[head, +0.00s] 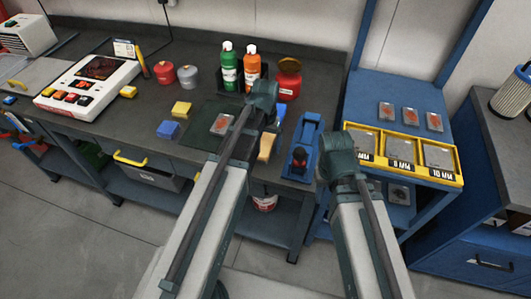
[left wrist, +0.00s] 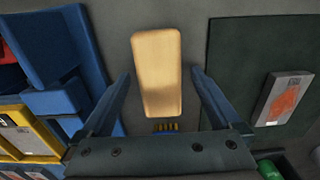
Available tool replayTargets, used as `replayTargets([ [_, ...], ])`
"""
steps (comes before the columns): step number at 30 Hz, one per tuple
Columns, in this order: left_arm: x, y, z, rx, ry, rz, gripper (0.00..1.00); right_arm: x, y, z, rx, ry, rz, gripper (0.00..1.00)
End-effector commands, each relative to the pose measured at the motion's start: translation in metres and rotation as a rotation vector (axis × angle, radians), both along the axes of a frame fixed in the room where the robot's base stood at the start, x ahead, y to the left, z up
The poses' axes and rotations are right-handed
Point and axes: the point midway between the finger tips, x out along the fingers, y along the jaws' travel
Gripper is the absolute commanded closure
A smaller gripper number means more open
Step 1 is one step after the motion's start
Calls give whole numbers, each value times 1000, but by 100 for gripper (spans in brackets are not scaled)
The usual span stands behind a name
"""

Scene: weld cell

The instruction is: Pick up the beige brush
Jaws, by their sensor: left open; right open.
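The beige brush (head: 267,146) lies on the dark workbench, just right of the dark green mat, partly hidden by my left arm in the head view. In the left wrist view its beige block (left wrist: 157,65) lies between the two open fingers of my left gripper (left wrist: 160,78), with a gap on each side. Yellow bristles show at its lower end. In the head view my left gripper (head: 265,97) is over the bench, its fingers mostly hidden. My right gripper (head: 335,150) is open in front of the blue stand, away from the brush.
A green mat (head: 198,138) with a grey-and-red plate (head: 221,124) lies left of the brush. A blue vise-like fixture (head: 304,140) stands to its right. Green (head: 228,68) and orange (head: 252,70) bottles and a red can (head: 289,80) stand behind. A yellow tray (head: 455,181) is farther right.

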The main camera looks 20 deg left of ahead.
Motion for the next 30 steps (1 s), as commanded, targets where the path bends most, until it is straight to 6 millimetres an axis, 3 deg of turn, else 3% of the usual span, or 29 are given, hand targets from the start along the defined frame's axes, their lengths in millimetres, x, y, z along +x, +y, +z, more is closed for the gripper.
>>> replayTargets([
  [8, 0, 0, -4, 0, 0, 0, 3, 0, 0, -4, 0, 0, 0, 50],
  [24, 0, 0, -4, 0, 0, 0, 98, 0, 0, -4, 0, 0, 0, 50],
  [30, 0, 0, -4, 0, 0, 0, 100, 0, 0, -4, 0, 0, 0, 50],
])
